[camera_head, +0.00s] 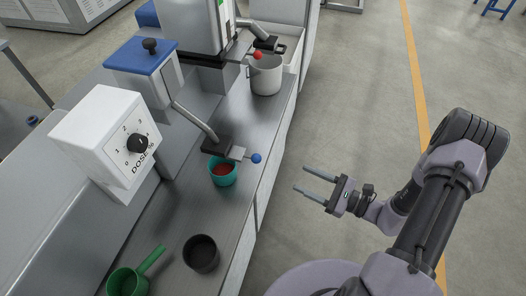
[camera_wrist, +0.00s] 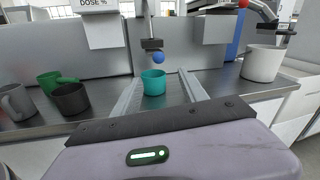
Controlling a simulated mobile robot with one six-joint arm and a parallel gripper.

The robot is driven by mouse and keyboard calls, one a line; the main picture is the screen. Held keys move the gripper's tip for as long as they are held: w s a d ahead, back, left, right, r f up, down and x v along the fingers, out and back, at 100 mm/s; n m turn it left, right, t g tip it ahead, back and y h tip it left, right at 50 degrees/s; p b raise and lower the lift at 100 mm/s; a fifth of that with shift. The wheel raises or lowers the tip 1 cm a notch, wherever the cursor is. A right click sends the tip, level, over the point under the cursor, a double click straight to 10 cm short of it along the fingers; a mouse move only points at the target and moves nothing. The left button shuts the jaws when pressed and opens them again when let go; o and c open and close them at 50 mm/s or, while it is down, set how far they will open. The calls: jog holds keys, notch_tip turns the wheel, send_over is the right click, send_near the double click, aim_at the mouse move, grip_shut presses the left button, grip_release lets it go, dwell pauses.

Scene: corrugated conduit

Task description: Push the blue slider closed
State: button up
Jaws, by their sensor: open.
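The blue slider shows as a blue ball knob (camera_head: 256,158) on a short metal rod, sticking out of a dark block (camera_head: 216,146) at the end of a slanted grey pipe. A teal cup (camera_head: 223,174) with reddish-brown contents stands below the block. In the wrist view the blue knob (camera_wrist: 158,57) hangs just above the teal cup (camera_wrist: 153,82). My gripper (camera_head: 301,179) is open and empty, to the right of the knob and clear of the counter edge. Its two fingers point toward the counter. Nothing touches the knob.
A red ball knob (camera_head: 258,56) sits on a second pipe above a white pitcher (camera_head: 265,75). A black cup (camera_head: 201,253) and a green handled cup (camera_head: 128,282) stand on the near counter. A white dosing box (camera_head: 106,143) overhangs it. Floor right of the counter is free.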

aim_at(256, 159)
jog(key=b+x, duration=0.2)
jog(key=x, duration=1.5)
jog(key=shift+s+a+b, duration=0.1)
jog(key=shift+s+b, duration=0.15)
jog(key=shift+b, duration=0.05)
grip_shut()
